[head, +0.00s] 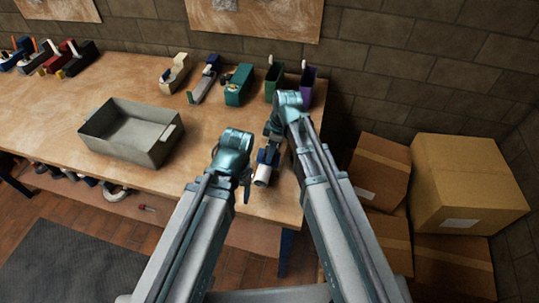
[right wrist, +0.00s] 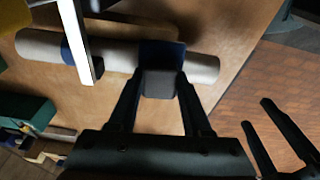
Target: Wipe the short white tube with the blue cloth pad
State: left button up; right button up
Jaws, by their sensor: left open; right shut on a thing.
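The short white tube (right wrist: 118,58) lies across the top of the right wrist view, with a blue band near its left part. In the head view its white end (head: 261,181) shows beside my left gripper. My right gripper (right wrist: 158,88) is shut on the dark grey block of the blue cloth pad (right wrist: 162,52). The pad lies against the tube, right of its middle; whether it presses firmly I cannot tell. My left gripper (head: 247,182) is open and empty, left of the tube end. Its two dark fingers (right wrist: 280,128) show apart in the right wrist view.
A grey tray (head: 130,133) stands on the wooden workbench (head: 80,105). Several tape dispensers and coloured holders (head: 238,85) line the back. Cardboard boxes (head: 468,184) are stacked right of the bench. A pale upright bar (right wrist: 80,42) crosses in front of the tube.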

jog(key=shift+w+d, duration=0.25)
jog(key=shift+w, duration=0.55)
jog(key=r+p, duration=0.4)
jog(key=d+r+p, duration=0.1)
jog(key=r+p, duration=0.1)
jog(key=shift+s, duration=0.25)
jog(key=r+p, duration=0.3)
jog(key=shift+s+d, duration=0.1)
jog(key=shift+d, duration=0.25)
dwell(0.4)
